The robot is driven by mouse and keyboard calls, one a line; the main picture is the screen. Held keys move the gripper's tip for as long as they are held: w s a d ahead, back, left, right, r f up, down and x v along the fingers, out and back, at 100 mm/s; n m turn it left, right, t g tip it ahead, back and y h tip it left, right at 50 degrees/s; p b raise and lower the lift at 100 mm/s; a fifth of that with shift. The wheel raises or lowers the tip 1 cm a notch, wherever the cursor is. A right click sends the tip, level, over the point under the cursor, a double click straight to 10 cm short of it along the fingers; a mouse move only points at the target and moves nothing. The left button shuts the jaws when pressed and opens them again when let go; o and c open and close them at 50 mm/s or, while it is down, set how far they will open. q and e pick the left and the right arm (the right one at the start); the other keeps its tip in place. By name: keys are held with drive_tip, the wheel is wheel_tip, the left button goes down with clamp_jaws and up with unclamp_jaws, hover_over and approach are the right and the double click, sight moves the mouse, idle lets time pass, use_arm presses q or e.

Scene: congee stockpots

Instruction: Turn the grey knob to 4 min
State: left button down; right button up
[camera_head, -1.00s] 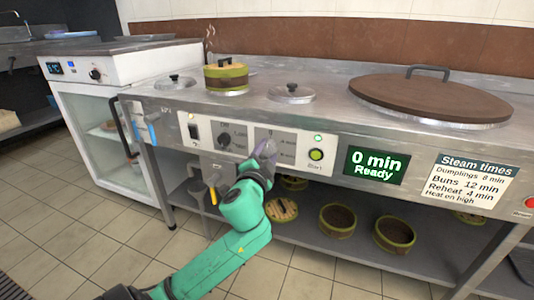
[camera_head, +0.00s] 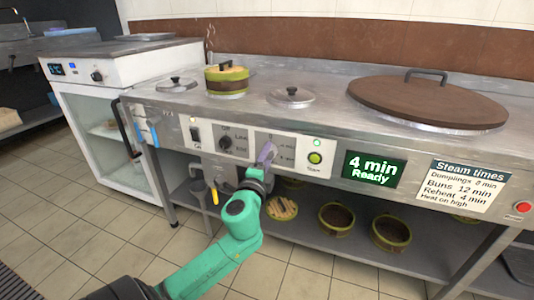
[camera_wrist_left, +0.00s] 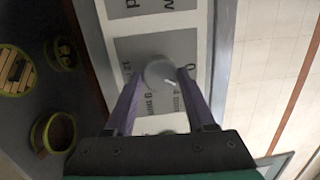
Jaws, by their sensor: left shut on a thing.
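The grey knob (camera_wrist_left: 160,73) shows in the left wrist view as a round grey disc with a light pointer mark, on a grey dial plate with printed times. My left gripper (camera_wrist_left: 158,84) is shut on it, one purple finger on each side. In the head view my left gripper (camera_head: 266,153) covers the knob at the front panel. The green display (camera_head: 374,169) reads "4 min Ready". My right gripper is not in view.
A black knob (camera_head: 226,142) and a switch sit left of the dial; the lit start button (camera_head: 315,158) is to its right. A steamer basket (camera_head: 226,80) stands on the counter. A yellow-handled tap (camera_head: 214,194) hangs below the panel.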

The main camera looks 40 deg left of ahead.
use_arm(q)
drive_tip(key=shift+f+m+t+p, duration=0.15)
drive_tip(key=shift+m+p, duration=0.15)
drive_tip(key=shift+m, duration=1)
drive_tip(key=shift+m+t+p, duration=0.15)
drive_tip(key=shift+m+p, duration=0.15)
drive_tip(key=shift+m, duration=1)
drive_tip(key=shift+c, duration=1.2)
unclamp_jaws()
drive_tip(key=b+v, duration=0.2)
drive_tip(key=v, duration=1.2)
drive_tip(key=shift+s+b, duration=0.35)
drive_tip(key=shift+b, duration=0.05)
